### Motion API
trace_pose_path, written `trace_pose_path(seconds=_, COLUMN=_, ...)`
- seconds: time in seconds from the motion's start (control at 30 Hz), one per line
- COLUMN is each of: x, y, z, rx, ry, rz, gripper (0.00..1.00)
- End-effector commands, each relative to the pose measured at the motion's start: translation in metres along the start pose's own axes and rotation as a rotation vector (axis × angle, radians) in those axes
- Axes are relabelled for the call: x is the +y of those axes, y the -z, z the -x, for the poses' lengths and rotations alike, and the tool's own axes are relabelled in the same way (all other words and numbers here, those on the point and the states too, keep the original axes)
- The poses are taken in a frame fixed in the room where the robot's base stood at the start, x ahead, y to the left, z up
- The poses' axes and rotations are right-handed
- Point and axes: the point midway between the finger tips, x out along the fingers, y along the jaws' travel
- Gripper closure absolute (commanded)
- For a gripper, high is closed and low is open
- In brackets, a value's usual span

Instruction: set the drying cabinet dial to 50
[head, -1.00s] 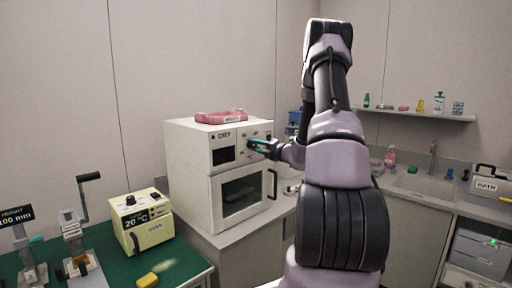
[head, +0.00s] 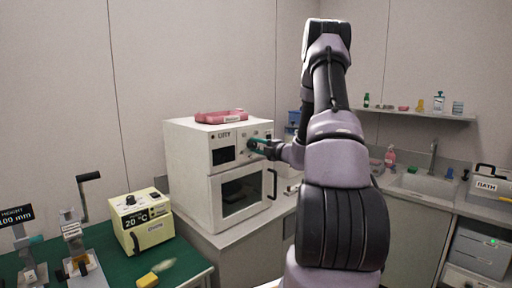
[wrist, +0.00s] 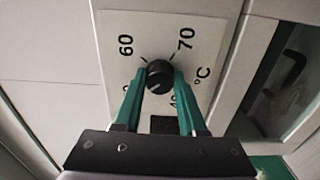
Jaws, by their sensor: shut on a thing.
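The scale shows 60 at upper left, 70 at upper right and a partly covered 40 at lower right. A label at left is mostly hidden by a finger. A small light mark on the knob seems to face lower left. In the head view, my gripper (head: 259,145) covers the dial.
A pink tray (head: 221,117) lies on top of the cabinet. A yellow box (head: 142,222) reading 20 °C stands on the green bench at left. A sink (head: 425,183) and a shelf (head: 415,114) with bottles are at right.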

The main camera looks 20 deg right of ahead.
Motion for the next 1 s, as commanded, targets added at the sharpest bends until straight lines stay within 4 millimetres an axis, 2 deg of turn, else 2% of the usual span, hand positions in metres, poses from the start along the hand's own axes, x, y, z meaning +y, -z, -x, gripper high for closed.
trace_pose_path(seconds=0.17, x=-0.001, y=-0.001, z=0.001, rx=-0.002, ry=0.002, rz=0.0, gripper=1.0)
trace_pose_path(seconds=0.2, x=-0.001, y=-0.001, z=0.001, rx=-0.002, ry=0.002, rz=0.001, gripper=0.48)
trace_pose_path(seconds=0.23, x=-0.001, y=-0.001, z=0.001, rx=-0.002, ry=0.002, rz=0.001, gripper=0.37)
trace_pose_path(seconds=0.27, x=-0.001, y=-0.001, z=0.001, rx=-0.002, ry=0.002, rz=0.001, gripper=0.3)
trace_pose_path(seconds=0.57, x=0.0, y=0.0, z=0.001, rx=-0.001, ry=0.001, rz=0.001, gripper=0.3)
trace_pose_path(seconds=0.67, x=-0.001, y=-0.001, z=0.007, rx=-0.002, ry=0.001, rz=0.001, gripper=0.3)
trace_pose_path(seconds=0.77, x=-0.001, y=-0.001, z=0.021, rx=-0.003, ry=0.002, rz=0.001, gripper=0.3)
trace_pose_path(seconds=1.0, x=-0.001, y=-0.002, z=0.07, rx=-0.005, ry=0.002, rz=0.0, gripper=0.3)
